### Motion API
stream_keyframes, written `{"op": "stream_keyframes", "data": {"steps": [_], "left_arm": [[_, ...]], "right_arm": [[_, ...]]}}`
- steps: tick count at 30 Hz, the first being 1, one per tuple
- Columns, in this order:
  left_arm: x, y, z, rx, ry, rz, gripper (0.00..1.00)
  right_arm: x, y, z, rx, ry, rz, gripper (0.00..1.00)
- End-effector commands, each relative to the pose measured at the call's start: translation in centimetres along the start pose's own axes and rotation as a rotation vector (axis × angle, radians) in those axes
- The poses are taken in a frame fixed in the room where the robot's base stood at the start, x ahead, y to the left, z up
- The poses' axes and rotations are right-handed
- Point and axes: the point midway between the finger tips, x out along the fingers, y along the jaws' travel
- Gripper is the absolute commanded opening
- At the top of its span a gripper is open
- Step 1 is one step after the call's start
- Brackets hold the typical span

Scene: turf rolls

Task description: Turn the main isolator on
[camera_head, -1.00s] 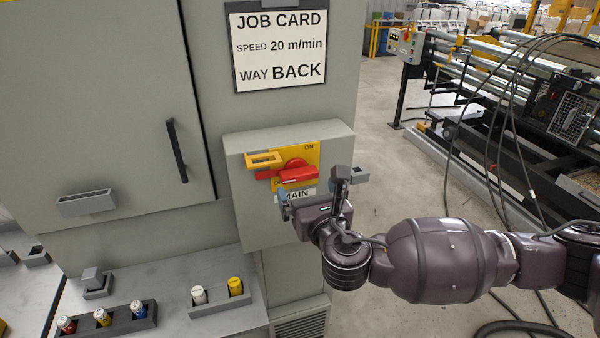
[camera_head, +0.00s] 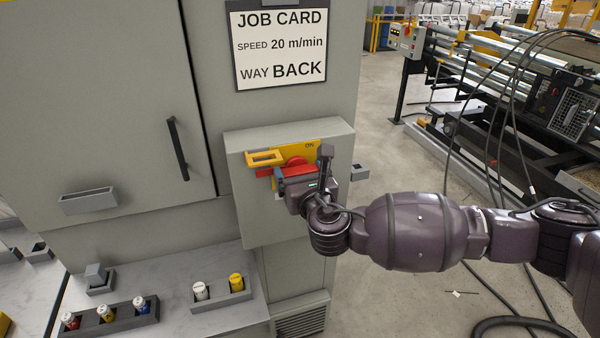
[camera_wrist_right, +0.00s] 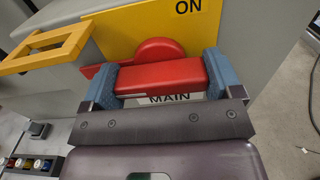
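The main isolator's red handle (camera_head: 295,169) lies roughly crosswise on a yellow plate (camera_head: 310,147) marked ON at its upper right. In the right wrist view the handle (camera_wrist_right: 160,76) shows in front of a round red hub (camera_wrist_right: 158,49). My right gripper (camera_wrist_right: 161,82) is open, with one blue-padded finger beside each end of the handle. The pads look very close to it; I cannot tell whether they touch. The MAIN label (camera_wrist_right: 170,98) is partly hidden by the handle and gripper. My left gripper is out of view.
A yellow looped bracket (camera_head: 265,158) sticks out left of the handle. The grey isolator box (camera_head: 246,205) stands out from the cabinet, below a job card (camera_head: 280,45). A ledge with coloured cylinders in holders (camera_head: 220,291) is lower left. Open floor lies right.

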Motion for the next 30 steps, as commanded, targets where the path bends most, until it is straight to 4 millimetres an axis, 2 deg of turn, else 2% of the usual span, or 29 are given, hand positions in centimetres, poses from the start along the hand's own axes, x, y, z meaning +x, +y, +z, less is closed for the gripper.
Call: {"op": "stream_keyframes", "data": {"steps": [1, 3, 14, 30], "left_arm": [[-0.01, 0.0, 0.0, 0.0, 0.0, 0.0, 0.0], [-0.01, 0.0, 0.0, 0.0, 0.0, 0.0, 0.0], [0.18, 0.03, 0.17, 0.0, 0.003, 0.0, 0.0], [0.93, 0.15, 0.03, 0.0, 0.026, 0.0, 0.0]], "right_arm": [[-0.01, 0.0, -0.01, 0.0, 0.0, 0.0, 0.69], [-0.01, -0.01, -0.01, 0.0, 0.0, 0.0, 0.61], [-0.03, -0.05, -0.11, 0.07, 0.001, -0.002, 0.61], [-0.06, -0.01, -0.22, 0.522, 0.002, -0.002, 0.61]]}}
